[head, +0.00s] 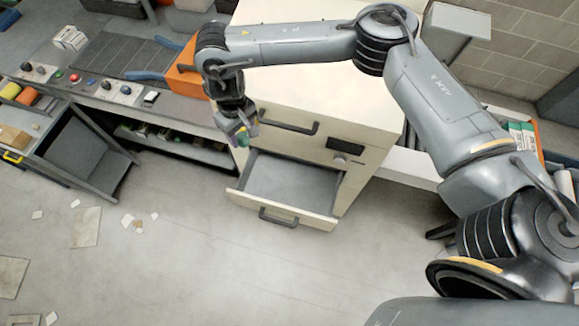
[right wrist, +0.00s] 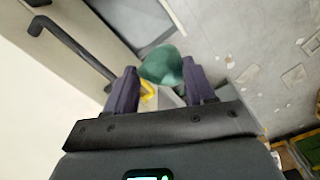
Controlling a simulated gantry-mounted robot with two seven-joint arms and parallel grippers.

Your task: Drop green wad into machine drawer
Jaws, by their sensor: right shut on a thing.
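The green wad (right wrist: 162,66) is between the fingertips of my right gripper (right wrist: 160,82) in the right wrist view, and the gripper is shut on it. In the head view the right gripper (head: 241,134) hangs over the back left part of the open machine drawer, with a bit of the green wad (head: 242,141) showing at its tips. The machine drawer (head: 291,179) is pulled out of the cream cabinet, and its grey inside looks empty. Its front has a dark handle (head: 278,217). My left gripper is in neither view.
The cream machine (head: 349,109) has a closed upper drawer with a dark handle (head: 289,124) close to the right gripper. A bench with buttons (head: 75,79) and an orange block (head: 187,70) stand at left. Paper scraps (head: 134,221) lie on the otherwise open floor.

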